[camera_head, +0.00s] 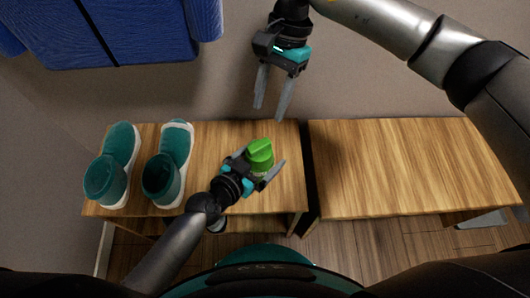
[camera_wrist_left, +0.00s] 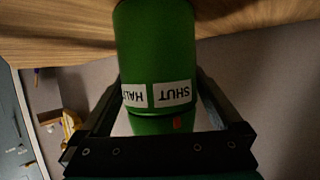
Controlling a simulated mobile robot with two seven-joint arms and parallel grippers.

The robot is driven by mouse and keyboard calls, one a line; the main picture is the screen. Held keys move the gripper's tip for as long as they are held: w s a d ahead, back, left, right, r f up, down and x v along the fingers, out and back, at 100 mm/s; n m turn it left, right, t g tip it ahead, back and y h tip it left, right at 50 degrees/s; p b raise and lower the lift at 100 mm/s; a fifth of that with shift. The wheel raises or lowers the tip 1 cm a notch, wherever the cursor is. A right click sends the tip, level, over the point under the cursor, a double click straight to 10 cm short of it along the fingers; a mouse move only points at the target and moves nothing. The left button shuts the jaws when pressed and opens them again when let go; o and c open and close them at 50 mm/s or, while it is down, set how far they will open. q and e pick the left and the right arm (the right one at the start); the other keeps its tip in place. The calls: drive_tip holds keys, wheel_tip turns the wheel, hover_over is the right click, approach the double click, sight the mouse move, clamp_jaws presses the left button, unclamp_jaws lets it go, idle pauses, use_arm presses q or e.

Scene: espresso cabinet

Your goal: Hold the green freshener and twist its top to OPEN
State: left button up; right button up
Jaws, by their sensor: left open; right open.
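The green freshener (camera_head: 260,153) stands on the left wooden top, with a raised ridge across its top. My left gripper (camera_head: 263,160) is around it, with one finger on each side and the jaws open. In the left wrist view the freshener (camera_wrist_left: 155,50) fills the middle between the fingers. It shows white labels reading SHUT (camera_wrist_left: 172,94) and HALF, partly cut off, both upside down, and a small red mark (camera_wrist_left: 177,124) beside the SHUT label. Whether the fingers touch it I cannot tell. My right gripper (camera_head: 271,110) is open and empty, pointing down behind the freshener.
A pair of teal shoes (camera_head: 122,150) (camera_head: 177,150) stands on the left wooden top (camera_head: 225,135), left of the freshener. A narrow dark gap separates it from the right wooden top (camera_head: 400,165), which is bare. A blue padded item (camera_head: 130,35) is at the upper left.

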use_arm(q)
drive_tip(key=shift+w+d+f, duration=0.15)
drive_tip(key=shift+w+d, duration=0.1)
drive_tip(key=shift+w, duration=0.1)
